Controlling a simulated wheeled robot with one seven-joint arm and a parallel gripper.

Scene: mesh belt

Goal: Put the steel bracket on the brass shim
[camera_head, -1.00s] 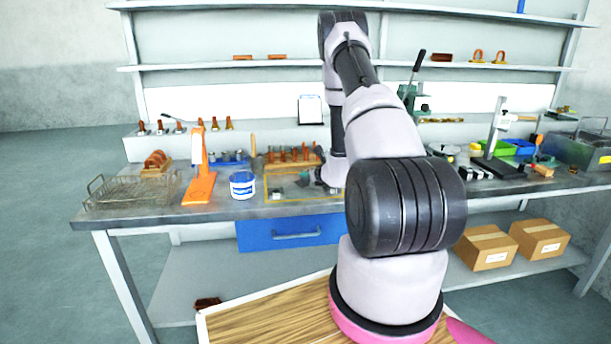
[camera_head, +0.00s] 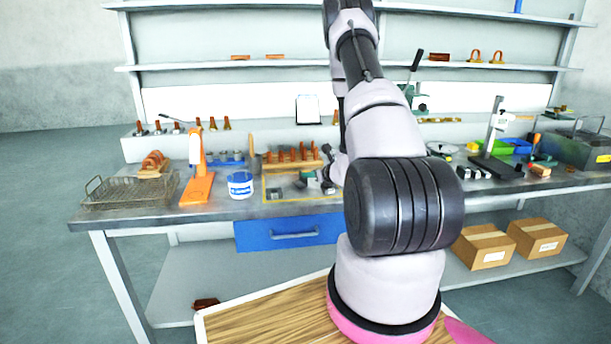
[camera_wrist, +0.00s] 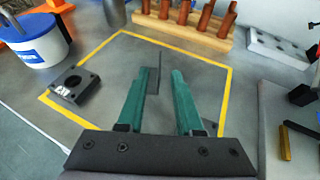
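A thin grey upright plate, which looks like part of the steel bracket (camera_wrist: 157,72), stands inside the yellow outline in the wrist view. My gripper (camera_wrist: 161,74) has green fingers on either side of it. The plate is close to the left finger, with a clear gap to the right finger; I cannot tell if it touches. The gripper looks open. A brass-coloured strip (camera_wrist: 285,143) lies at the right of the wrist view; I cannot tell if it is the brass shim. In the head view my arm hides much of this area.
A dark block with a round hole (camera_wrist: 74,90) lies left of my fingers. A white and blue tub (camera_head: 240,185) and an orange stand (camera_head: 199,175) are farther left. A wooden rack with copper-coloured pegs (camera_head: 291,160) stands behind.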

